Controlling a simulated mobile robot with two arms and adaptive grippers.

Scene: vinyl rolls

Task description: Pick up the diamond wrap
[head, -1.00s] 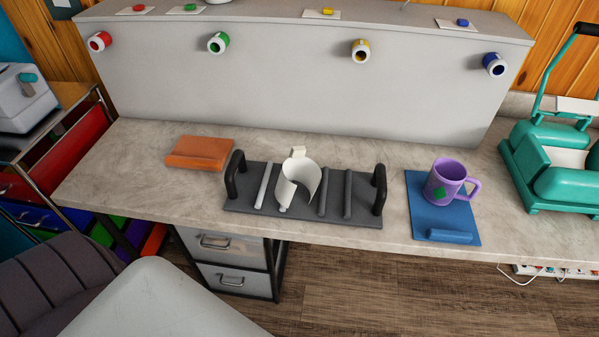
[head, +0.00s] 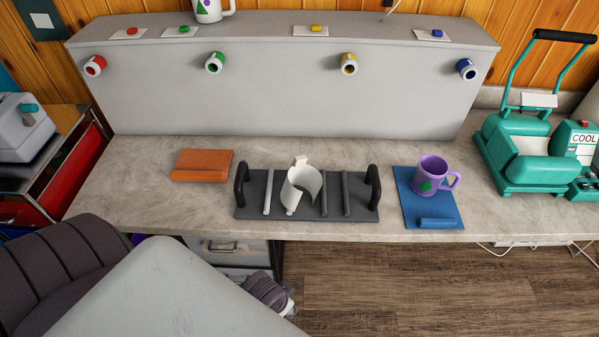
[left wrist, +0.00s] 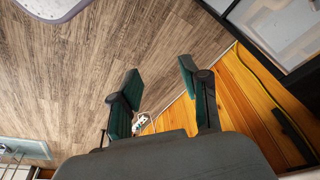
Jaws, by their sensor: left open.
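A curled white wrap (head: 306,181) stands in a dark grey rack (head: 362,211) on the counter, between grey rods. No diamond mark can be made out on it from here. A purple mug (head: 430,173) with a green mark stands on a blue mat (head: 408,205) to the right of the rack. My left gripper (left wrist: 159,72) is open and empty in the left wrist view, with wood floor and orange wood panelling beyond it. It is not near the wrap in that view. My right gripper is in neither view.
An orange block (head: 202,166) lies left of the rack. A teal press (head: 525,155) stands at the right. A grey panel (head: 280,107) with several small coloured-mouth mugs rises behind the counter. A dark chair (head: 60,265) and a light grey surface (head: 165,295) fill the lower left.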

